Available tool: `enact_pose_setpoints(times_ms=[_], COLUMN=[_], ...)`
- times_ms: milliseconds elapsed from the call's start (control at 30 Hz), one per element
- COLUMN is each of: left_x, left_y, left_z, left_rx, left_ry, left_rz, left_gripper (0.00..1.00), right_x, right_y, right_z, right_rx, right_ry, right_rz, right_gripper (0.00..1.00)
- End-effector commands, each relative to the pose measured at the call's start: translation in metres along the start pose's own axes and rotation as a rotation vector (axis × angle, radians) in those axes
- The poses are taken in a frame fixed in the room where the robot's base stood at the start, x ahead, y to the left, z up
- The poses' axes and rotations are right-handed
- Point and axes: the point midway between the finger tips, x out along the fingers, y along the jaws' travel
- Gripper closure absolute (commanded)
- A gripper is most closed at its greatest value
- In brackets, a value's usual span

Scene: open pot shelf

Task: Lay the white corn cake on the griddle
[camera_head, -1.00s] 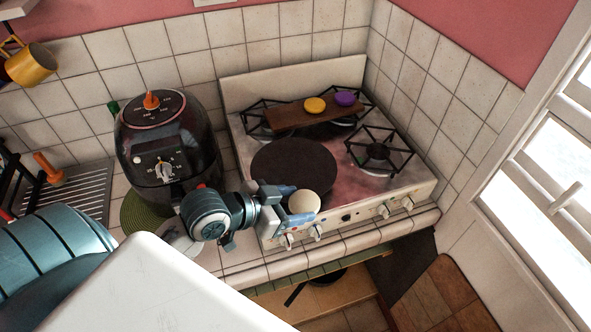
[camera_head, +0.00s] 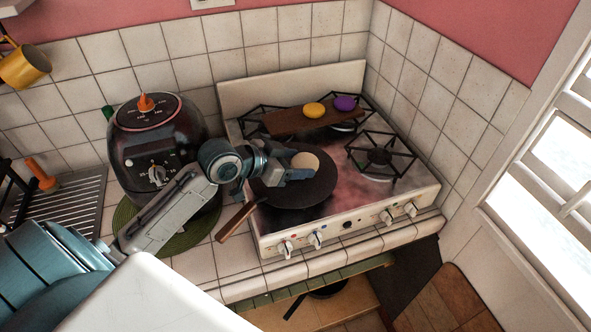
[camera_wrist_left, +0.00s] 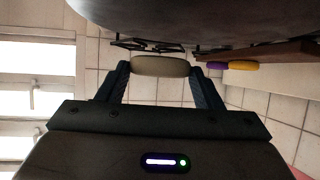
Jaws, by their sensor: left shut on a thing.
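The white corn cake (camera_head: 305,161) is in my left gripper (camera_head: 302,172), over the dark round griddle (camera_head: 300,193) on the stove. In the left wrist view the pale cake (camera_wrist_left: 160,66) sits between the two fingertips, and the gripper (camera_wrist_left: 162,72) is shut on it. The dark griddle (camera_wrist_left: 190,20) fills the top of that view, and a gap seems to show between it and the cake. The griddle's wooden handle (camera_head: 236,222) points to the front left. My right gripper is not in view.
A wooden board (camera_head: 292,120) with a yellow cake (camera_head: 314,109) and a purple cake (camera_head: 345,103) lies across the back burners. A bare burner grate (camera_head: 381,156) is at the right. A black air fryer (camera_head: 155,150) stands left of the stove, close to my arm.

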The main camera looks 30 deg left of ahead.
Motion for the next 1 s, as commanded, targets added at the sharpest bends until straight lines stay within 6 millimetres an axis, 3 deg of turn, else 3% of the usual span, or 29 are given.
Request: enact_pose_setpoints(times_ms=[100, 233, 567, 600, 700, 1000], left_x=[0.007, 0.015, 0.017, 0.017, 0.017, 0.015], left_y=[0.002, 0.001, 0.001, 0.001, 0.001, 0.001], left_z=[0.016, 0.028, 0.033, 0.032, 0.032, 0.030], left_rx=[-0.008, -0.004, 0.000, 0.000, 0.000, 0.000], left_ry=[-0.004, -0.002, -0.001, -0.001, -0.001, -0.001], left_rz=[0.002, 0.001, 0.001, 0.001, 0.001, 0.001], left_gripper=[0.63, 0.63, 0.63, 0.34, 0.18, 0.18], right_x=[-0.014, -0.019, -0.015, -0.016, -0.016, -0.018], right_y=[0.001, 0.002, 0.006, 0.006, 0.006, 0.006], right_z=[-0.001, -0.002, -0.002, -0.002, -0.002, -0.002], right_rx=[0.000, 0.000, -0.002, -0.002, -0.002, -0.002], right_ry=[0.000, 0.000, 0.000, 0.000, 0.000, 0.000], right_rz=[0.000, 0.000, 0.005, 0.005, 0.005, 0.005], right_gripper=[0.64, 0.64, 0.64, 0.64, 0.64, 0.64])
